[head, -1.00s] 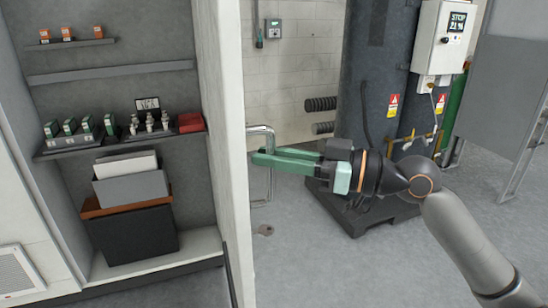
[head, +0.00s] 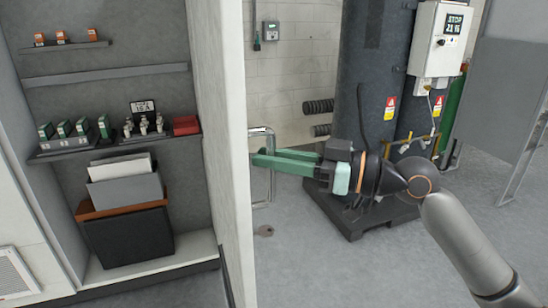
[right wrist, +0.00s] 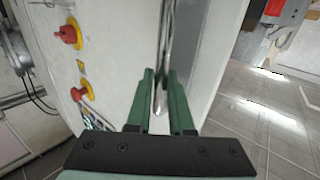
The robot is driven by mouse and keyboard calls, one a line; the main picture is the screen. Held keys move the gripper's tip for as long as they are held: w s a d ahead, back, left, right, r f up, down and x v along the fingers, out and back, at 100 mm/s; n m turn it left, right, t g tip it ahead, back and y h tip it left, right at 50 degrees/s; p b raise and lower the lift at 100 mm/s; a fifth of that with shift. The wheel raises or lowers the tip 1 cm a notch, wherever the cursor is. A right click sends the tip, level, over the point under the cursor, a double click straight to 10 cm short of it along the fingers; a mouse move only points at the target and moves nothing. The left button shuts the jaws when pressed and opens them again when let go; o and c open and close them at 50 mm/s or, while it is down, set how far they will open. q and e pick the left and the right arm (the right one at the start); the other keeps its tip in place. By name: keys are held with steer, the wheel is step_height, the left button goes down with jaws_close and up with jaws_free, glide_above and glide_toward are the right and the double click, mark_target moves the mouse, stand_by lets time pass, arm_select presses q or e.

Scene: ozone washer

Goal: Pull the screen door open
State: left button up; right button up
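A pale upright panel, seemingly the screen door (head: 225,120), stands edge-on left of centre in the head view. A shiny metal bar handle (head: 271,185) sticks out at its right side. My right gripper (head: 258,158) has green fingers that reach left to the handle, level with its upper part. In the right wrist view the fingers (right wrist: 161,95) are close together, with the bar (right wrist: 159,98) in the narrow gap between them. They look shut on it, though contact on both sides is hard to see. My left gripper is not in view.
Shelves with small parts (head: 75,140) stand left of the panel. A dark tank (head: 372,90) on a black base (head: 350,222) and a control box (head: 438,45) stand behind my right arm.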

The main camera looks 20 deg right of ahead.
steer(key=o, duration=0.4)
steer(key=shift+w, duration=0.2)
steer(key=shift+s, duration=0.1)
steer(key=shift+d+f, duration=0.1)
steer(key=shift+d, duration=0.1)
arm_select(q)
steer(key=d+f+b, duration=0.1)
steer(key=b, duration=0.1)
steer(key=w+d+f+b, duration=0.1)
steer(key=b, duration=0.1)
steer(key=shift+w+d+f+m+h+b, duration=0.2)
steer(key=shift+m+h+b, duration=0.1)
steer(key=shift+b, duration=0.05)
arm_select(e)
steer(key=v, duration=1.2)
steer(key=shift+s, duration=0.1)
